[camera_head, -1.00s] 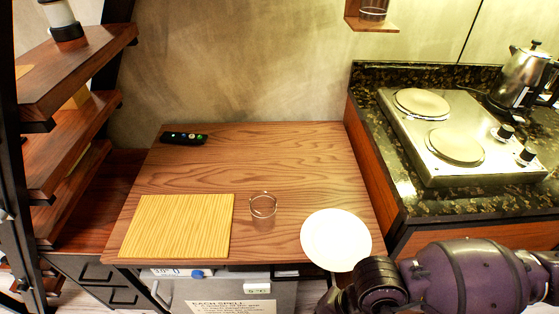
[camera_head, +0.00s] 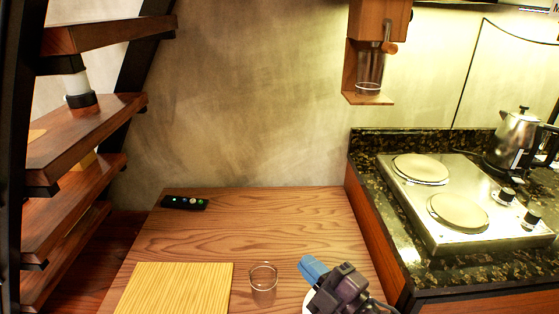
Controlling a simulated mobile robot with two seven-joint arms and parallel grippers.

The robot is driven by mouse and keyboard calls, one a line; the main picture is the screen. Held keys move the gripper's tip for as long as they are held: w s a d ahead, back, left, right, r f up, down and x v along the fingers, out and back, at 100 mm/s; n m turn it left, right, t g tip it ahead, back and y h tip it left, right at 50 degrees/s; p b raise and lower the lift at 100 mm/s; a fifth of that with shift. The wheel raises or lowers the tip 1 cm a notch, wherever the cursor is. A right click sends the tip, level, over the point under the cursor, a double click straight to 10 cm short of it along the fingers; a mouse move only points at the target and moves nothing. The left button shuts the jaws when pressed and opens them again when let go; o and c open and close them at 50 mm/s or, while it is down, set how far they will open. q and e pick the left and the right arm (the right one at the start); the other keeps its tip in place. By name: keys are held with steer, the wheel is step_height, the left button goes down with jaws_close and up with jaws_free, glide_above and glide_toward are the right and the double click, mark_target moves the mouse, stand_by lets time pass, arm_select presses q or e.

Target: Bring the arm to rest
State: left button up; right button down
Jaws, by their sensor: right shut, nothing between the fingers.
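My right gripper (camera_head: 318,274) comes in at the bottom right of the head view, over the white plate (camera_head: 308,302). Its blue fingers are shut with nothing between them. It hides most of the plate, which lies on the wooden table (camera_head: 260,220). My left gripper is out of view. A clear glass (camera_head: 263,277) stands on the table just left of the right gripper, apart from it.
A yellow striped mat (camera_head: 178,290) lies at the table's front left, and a black remote (camera_head: 184,202) at its back left. Wooden stair steps (camera_head: 85,135) rise on the left. A hotplate (camera_head: 455,205) and a kettle (camera_head: 517,140) stand on the counter at right.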

steer(key=d+f+m+h, duration=0.3)
steer(key=d+f+m, duration=0.1)
steer(key=s+d+f+m+h, duration=0.1)
steer(key=d+f+m+h, duration=0.2)
steer(key=d+f+m, duration=0.1)
steer(key=s+d+f+m+h, duration=0.1)
steer(key=d+f+m+h, duration=0.1)
steer(key=d+f+m, duration=0.2)
steer(key=shift+d+f+m+g+h, duration=0.35)
steer(key=shift+f+m, duration=0.25)
steer(key=shift+m, duration=0.2)
steer(key=s+d+f+m+g+h, duration=0.1)
steer(key=s+d+f+m+h, duration=0.1)
steer(key=s+d+f, duration=0.2)
steer(key=s+d+f+m+g+h, duration=0.2)
steer(key=s+d+f, duration=0.3)
steer(key=s, duration=0.6)
step_height(320, 180, down, 2)
steer(key=shift+s+f+m, duration=0.15)
steer(key=shift+f+m, duration=0.05)
steer(key=shift+m, duration=0.5)
